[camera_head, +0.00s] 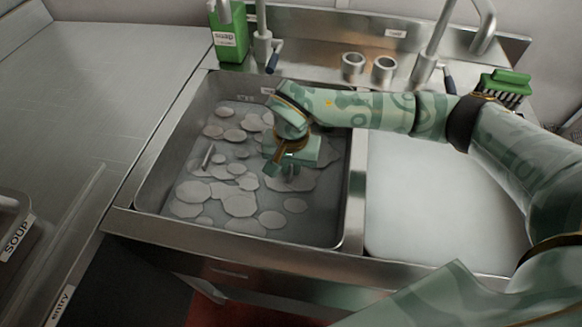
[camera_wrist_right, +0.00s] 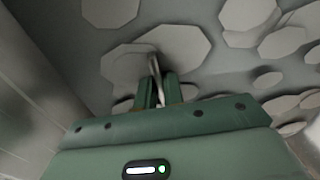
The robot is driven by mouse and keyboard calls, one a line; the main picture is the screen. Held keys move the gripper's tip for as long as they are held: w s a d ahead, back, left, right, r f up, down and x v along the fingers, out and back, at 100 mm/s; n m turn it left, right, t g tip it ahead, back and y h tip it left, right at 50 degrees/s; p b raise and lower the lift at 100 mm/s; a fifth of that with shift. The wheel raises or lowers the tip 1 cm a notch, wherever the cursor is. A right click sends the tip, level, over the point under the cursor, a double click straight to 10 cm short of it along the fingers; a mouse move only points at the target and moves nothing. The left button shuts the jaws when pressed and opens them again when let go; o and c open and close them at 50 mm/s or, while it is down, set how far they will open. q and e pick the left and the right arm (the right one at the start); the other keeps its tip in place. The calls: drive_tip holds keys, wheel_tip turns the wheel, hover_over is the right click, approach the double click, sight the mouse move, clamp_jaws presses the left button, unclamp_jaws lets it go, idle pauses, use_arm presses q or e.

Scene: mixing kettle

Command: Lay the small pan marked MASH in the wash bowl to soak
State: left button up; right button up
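My right gripper (camera_head: 285,172) reaches down into the left sink basin (camera_head: 150,190), low among several pale flat flakes that look like suds. In the right wrist view its two fingers (camera_wrist_right: 158,88) are close together with a thin pale metal bar (camera_wrist_right: 153,65) between them. The bar looks like a handle, but I cannot see what it belongs to. No pan with a readable MASH mark shows; one may be hidden under the flakes or my gripper. A thin upright piece (camera_head: 208,156) stands among the flakes at the basin's left. My left gripper is not in view.
A green soap bottle (camera_head: 228,32) stands behind the basin, beside a tap (camera_head: 262,45). Two metal cups (camera_head: 353,66) and a green brush (camera_head: 503,87) are at the back. A container marked SOUP (camera_head: 15,235) is at the left edge. The left counter (camera_head: 100,90) is mostly clear.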

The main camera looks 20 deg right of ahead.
drive_tip(key=o, duration=0.3)
